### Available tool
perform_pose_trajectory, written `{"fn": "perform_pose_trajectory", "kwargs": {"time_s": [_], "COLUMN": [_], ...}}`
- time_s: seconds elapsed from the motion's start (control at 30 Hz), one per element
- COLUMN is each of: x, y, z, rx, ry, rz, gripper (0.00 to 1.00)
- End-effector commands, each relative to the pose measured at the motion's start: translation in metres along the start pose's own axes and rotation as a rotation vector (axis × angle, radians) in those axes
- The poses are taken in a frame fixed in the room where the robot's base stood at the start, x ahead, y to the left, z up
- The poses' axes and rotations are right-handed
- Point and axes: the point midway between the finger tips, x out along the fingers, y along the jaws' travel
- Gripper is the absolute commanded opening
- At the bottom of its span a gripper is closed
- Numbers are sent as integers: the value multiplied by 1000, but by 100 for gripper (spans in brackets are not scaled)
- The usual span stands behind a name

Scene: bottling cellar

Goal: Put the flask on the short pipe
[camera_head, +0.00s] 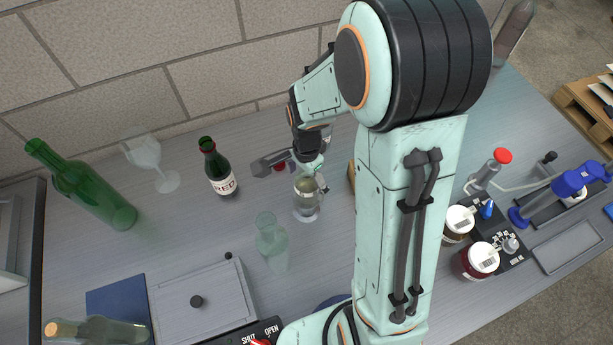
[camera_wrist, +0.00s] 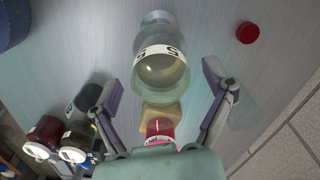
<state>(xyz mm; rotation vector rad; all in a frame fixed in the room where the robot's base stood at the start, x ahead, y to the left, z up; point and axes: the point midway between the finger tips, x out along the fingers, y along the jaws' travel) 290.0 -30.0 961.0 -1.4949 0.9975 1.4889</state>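A clear glass flask (camera_head: 306,198) with pale yellowish contents stands on the bench just below my gripper (camera_head: 290,163) in the head view. In the wrist view a clear vessel with a white numbered band, apparently this flask (camera_wrist: 163,68), lies ahead of my gripper (camera_wrist: 163,92), between the lines of its two spread fingers. Both fingers are clear of its sides and hold nothing. My arm hides part of the bench behind the gripper. I cannot tell for sure which thing is the short pipe.
A dark bottle (camera_head: 218,172) and a pale glass vessel (camera_head: 271,245) stand left of the flask. A green bottle (camera_head: 88,190) and a wine glass (camera_head: 150,160) are farther left. Jars (camera_head: 478,262) and a red-topped fitting (camera_head: 497,162) stand right. A red cap (camera_wrist: 247,32) lies nearby.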

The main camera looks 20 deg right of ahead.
Motion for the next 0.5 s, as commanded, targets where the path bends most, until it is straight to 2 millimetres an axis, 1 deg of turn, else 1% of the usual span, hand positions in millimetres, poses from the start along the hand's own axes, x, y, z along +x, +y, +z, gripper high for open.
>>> {"fn": "perform_pose_trajectory", "kwargs": {"time_s": [0.27,0.37,0.47,0.5], "x": [-3,-14,-35,-44], "y": [0,-1,-1,-1], "z": [0,-1,-1,-1], "rx": [0,0,0,0], "ry": [1,2,5,5], "rz": [-1,-4,-7,-8], "gripper": [82,82,82,82]}}
